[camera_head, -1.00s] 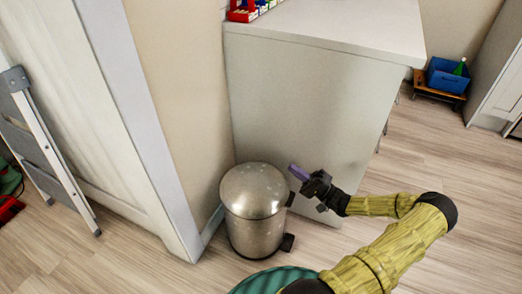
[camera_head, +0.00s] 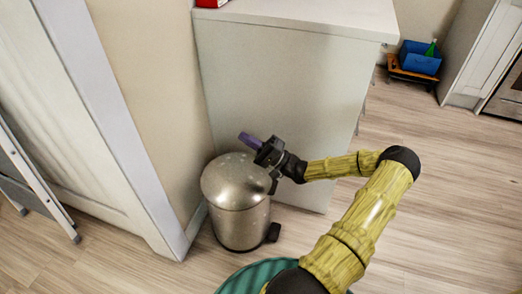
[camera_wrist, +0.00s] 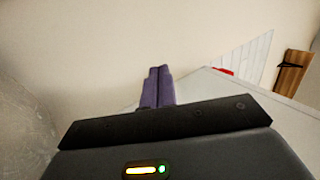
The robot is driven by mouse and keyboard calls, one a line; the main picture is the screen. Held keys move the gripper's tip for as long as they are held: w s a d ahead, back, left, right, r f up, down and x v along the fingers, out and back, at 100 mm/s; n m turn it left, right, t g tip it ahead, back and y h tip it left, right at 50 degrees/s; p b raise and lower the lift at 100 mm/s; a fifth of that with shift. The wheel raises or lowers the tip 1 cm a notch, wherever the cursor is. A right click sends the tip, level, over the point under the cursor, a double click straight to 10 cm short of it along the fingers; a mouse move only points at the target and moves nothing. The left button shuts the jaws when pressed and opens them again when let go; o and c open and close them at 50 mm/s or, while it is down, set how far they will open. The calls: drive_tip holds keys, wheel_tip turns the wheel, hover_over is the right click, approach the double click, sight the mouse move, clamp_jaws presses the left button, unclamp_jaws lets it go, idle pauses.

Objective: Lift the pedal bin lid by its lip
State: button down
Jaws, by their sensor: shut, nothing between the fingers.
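The pedal bin (camera_head: 240,222) is a brushed metal cylinder standing on the floor by the wall corner. Its domed lid (camera_head: 230,182) looks closed. My gripper (camera_head: 244,137) has purple fingers and is at the upper right of the lid, with the fingers pointing left above its far side. The fingers are together and empty; they also show in the wrist view (camera_wrist: 157,87), pointing at a plain wall. A blurred grey curved surface, perhaps the lid (camera_wrist: 30,130), shows at the left of the wrist view. The lid's lip near my gripper is partly hidden; I cannot tell whether they touch.
A white cabinet (camera_head: 265,90) stands just behind the bin and my gripper. A wall and white door frame are on the left, with a folded stepladder (camera_head: 35,185). A blue crate (camera_head: 418,58) sits far right.

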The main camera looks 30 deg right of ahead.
drive_tip(key=shift+b+x, duration=0.35)
drive_tip(key=shift+x, duration=1.2)
drive_tip(key=p+v, duration=0.4)
drive_tip(key=v, duration=1.3)
drive_tip(key=shift+s+d, duration=0.15)
drive_tip(key=shift+d, duration=0.05)
drive_tip(key=shift+a+f, duration=0.1)
drive_tip(key=shift+f, duration=0.05)
